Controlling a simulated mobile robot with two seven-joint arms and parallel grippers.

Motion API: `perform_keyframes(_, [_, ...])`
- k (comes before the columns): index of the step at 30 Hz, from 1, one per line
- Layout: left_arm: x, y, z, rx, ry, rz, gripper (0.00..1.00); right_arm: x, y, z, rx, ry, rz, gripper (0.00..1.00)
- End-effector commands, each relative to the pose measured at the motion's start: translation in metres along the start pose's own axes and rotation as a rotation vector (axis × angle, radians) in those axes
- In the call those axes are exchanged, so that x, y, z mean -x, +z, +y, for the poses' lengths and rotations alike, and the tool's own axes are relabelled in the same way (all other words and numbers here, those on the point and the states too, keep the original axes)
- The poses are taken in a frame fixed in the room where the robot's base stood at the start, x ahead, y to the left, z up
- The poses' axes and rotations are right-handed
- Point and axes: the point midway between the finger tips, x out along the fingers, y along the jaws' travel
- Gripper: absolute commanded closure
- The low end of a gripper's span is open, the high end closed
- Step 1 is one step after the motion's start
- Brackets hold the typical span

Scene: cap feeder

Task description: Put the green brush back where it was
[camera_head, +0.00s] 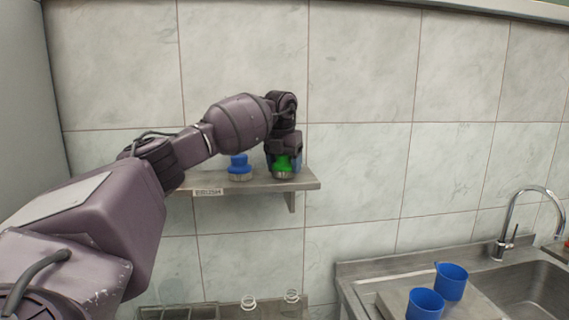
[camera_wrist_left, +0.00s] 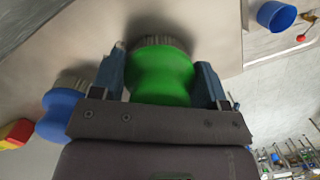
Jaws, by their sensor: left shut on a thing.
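The green brush (camera_head: 282,164) is at the right part of the metal wall shelf (camera_head: 255,186), bristles down, at about shelf height. I cannot tell whether its bristles touch the shelf. My left gripper (camera_head: 284,160) is over it from above, shut on it; in the left wrist view the fingers (camera_wrist_left: 163,80) stand on both sides of the green brush (camera_wrist_left: 160,75). A blue brush (camera_head: 239,166) stands on the shelf just left of it; it also shows in the left wrist view (camera_wrist_left: 62,112). My right gripper is not in view.
Below right are two blue cups (camera_head: 451,281) (camera_head: 425,304) beside a metal sink (camera_head: 530,290) with a curved tap (camera_head: 508,225). The tiled wall is close behind the shelf.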

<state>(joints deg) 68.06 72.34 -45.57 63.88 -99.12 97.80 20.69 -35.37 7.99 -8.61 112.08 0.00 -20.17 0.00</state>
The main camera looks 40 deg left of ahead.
Motion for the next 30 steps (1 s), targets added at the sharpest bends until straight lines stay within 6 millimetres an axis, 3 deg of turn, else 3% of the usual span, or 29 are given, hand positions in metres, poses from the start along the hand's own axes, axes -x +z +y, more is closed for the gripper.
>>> perform_keyframes(6, [-0.004,-0.001,0.0,-0.001,0.0,0.0,0.58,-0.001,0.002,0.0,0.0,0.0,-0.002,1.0])
perform_keyframes(7, [-0.003,-0.001,0.0,-0.001,0.0,0.0,0.27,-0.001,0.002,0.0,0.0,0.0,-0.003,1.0])
perform_keyframes(11, [-0.003,-0.001,0.0,0.0,0.0,0.0,0.08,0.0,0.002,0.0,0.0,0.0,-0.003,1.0])
perform_keyframes(22, [0.002,0.0,0.0,0.0,0.0,0.0,0.07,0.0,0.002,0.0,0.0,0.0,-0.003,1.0])
perform_keyframes(30, [0.043,0.001,-0.001,0.0,-0.001,-0.004,0.07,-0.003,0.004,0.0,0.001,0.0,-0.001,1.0])
